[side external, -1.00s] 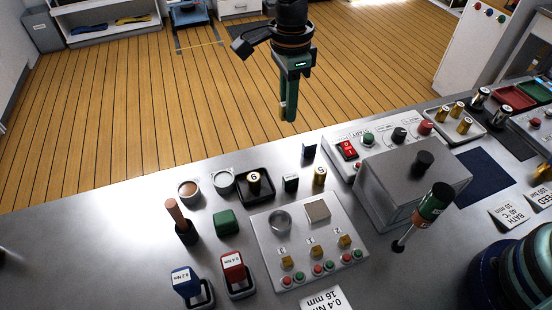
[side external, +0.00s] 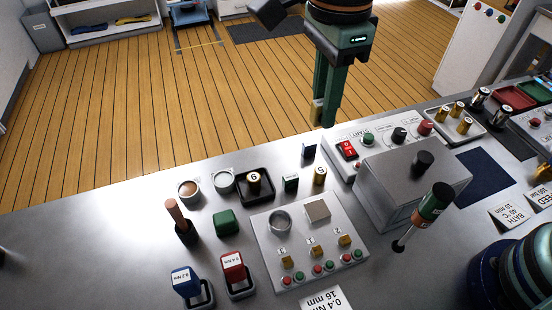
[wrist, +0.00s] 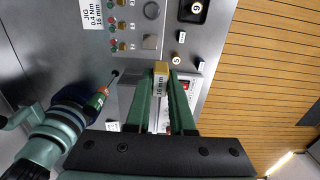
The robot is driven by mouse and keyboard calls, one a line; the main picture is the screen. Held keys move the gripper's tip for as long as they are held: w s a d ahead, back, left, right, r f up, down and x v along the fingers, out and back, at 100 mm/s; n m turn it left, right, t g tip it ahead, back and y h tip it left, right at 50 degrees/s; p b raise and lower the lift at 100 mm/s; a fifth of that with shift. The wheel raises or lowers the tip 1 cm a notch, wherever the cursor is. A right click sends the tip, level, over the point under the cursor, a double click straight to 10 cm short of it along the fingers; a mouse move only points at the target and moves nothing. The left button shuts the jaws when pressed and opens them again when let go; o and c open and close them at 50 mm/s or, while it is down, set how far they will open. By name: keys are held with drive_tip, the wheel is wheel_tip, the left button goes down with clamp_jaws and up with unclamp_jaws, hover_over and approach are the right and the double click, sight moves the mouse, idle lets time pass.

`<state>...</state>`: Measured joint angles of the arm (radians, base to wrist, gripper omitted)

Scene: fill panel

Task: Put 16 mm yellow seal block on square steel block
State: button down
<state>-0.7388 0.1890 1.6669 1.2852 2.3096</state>
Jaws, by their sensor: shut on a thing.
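My gripper (side external: 328,112) is shut on the yellow seal block (side external: 316,111), above the far edge of the bench in the side view. In the wrist view the block (wrist: 161,67) shows between the fingertips, with a white "16 mm" label on one face. The square steel block (side external: 317,210) is a flat grey square on the light panel, and its top looks bare. It also shows in the wrist view (wrist: 150,42), apart from the gripper. The fingers partly hide the yellow block in the side view.
A round steel cup (side external: 279,221) sits left of the square block on the panel (side external: 262,236), with small yellow blocks and buttons in front. A grey box (side external: 410,182) with a knob stands to the right. Black-tray and brass cylinders (side external: 319,176) stand behind.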

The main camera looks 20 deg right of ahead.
sight(317, 210)
drive_tip(key=s+f, duration=0.1)
drive_tip(key=f, duration=1.2)
drive_tip(key=s+f, duration=0.1)
drive_tip(key=f, duration=0.6)
drive_tip(key=shift+s+d, duration=0.25)
drive_tip(key=shift+s, duration=0.1)
drive_tip(key=c, duration=0.8)
unclamp_jaws()
